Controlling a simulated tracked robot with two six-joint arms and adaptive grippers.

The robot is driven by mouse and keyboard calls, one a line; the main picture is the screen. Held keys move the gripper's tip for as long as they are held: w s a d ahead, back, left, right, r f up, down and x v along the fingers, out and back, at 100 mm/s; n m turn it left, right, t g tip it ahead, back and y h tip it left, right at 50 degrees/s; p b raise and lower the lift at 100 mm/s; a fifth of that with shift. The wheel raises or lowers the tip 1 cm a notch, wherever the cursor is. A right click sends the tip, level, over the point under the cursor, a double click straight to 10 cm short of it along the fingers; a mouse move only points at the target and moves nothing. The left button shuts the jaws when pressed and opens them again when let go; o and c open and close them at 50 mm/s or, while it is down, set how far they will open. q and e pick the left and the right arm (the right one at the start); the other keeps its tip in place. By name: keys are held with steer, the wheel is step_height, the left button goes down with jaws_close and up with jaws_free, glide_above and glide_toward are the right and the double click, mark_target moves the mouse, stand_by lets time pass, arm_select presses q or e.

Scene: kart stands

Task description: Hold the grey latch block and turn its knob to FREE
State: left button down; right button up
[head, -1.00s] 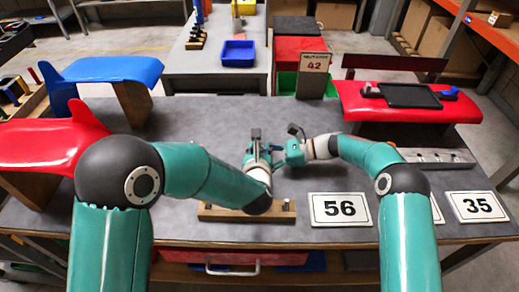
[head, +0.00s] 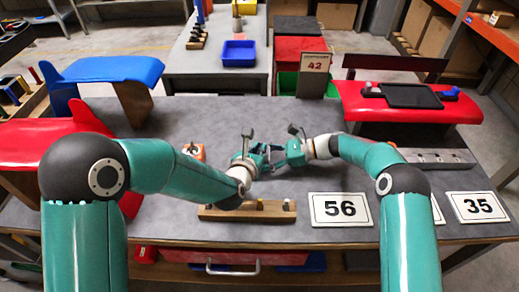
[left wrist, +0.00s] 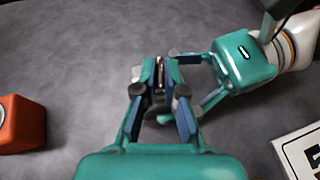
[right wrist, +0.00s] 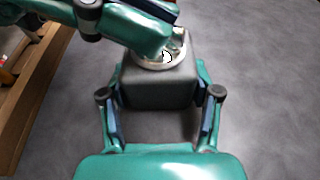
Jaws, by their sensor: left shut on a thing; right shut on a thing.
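The grey latch block (right wrist: 158,88) shows in the right wrist view, between the fingers of my right gripper (right wrist: 160,102), which is shut on it. On its top is a pale round dial (right wrist: 150,60) with a dark mark, partly covered by my left gripper. My left gripper (left wrist: 160,78) is shut on the block's knob, a narrow metal piece (left wrist: 159,70) between its fingertips. In the head view, my left gripper (head: 255,160) and right gripper (head: 280,156) meet above the grey table and hide most of the block. The knob's setting cannot be read.
An orange block with a knob (head: 193,150) stands left of my grippers. A wooden strip with pegs (head: 247,211) lies at the table's front, beside the signs 56 (head: 340,209) and 35 (head: 475,206). The table (head: 215,113) behind my grippers is clear.

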arm_select(q)
steer(key=shift+w+a+r+m+g+h, duration=0.1)
steer(key=shift+m+g+h, duration=0.25)
steer(key=shift+m+h, duration=0.4)
steer(key=shift+a+m+g+h, duration=0.1)
steer(key=shift+m+g+h, duration=0.25)
steer(key=shift+m+h, duration=0.35)
steer(key=c, duration=1.2)
jaws_free()
steer(key=shift+c, duration=0.2)
steer(key=v, duration=1.2)
steer(key=shift+a, duration=0.15)
